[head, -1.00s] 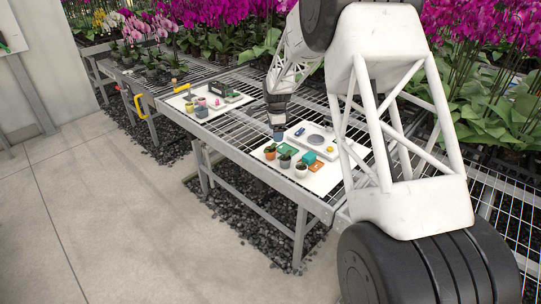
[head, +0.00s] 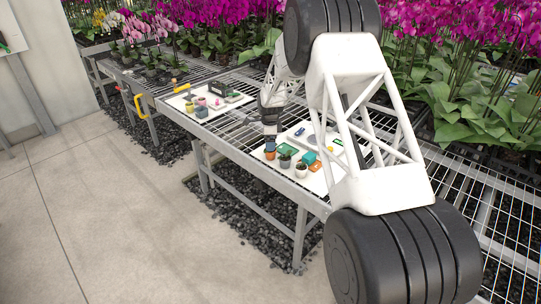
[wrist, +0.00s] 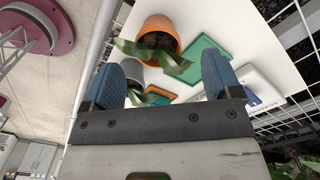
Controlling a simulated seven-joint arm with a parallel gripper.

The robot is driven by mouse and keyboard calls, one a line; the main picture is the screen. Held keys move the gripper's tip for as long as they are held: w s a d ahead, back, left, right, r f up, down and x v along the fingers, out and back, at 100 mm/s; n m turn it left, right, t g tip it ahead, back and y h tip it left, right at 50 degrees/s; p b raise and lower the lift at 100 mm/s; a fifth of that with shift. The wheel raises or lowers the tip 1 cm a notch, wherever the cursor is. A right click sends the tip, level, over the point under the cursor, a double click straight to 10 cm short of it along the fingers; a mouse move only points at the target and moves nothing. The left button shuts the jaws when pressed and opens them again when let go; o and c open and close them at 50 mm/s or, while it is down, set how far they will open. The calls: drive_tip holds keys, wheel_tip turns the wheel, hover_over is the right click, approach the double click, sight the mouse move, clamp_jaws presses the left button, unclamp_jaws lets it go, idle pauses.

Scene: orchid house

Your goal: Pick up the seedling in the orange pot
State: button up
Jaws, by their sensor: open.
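The orange pot (wrist: 159,32) with a dark-soiled, green-leaved seedling (wrist: 150,50) shows in the wrist view, beyond and between my open fingers. In the head view the orange pot (head: 270,155) stands at the left end of a row of small pots on a white board. My gripper (head: 270,142) is just above and behind it there. In the wrist view my gripper (wrist: 166,82) has its two blue fingers spread wide with nothing held between them. The fingertips appear apart from the pot.
A grey pot (head: 285,161) and a white pot (head: 301,170) with plants stand close to the right. Another white board (head: 214,112) with small pots is further left on the mesh bench.

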sight(270, 153)
drive_tip(key=shift+f, duration=0.9)
drive_tip(key=shift+s+d+f, duration=0.1)
drive_tip(key=shift+s+f, duration=0.05)
drive_tip(key=shift+f, duration=2.45)
drive_tip(key=c, duration=1)
drive_tip(key=shift+r, duration=0.1)
drive_tip(key=shift+r, duration=4.95)
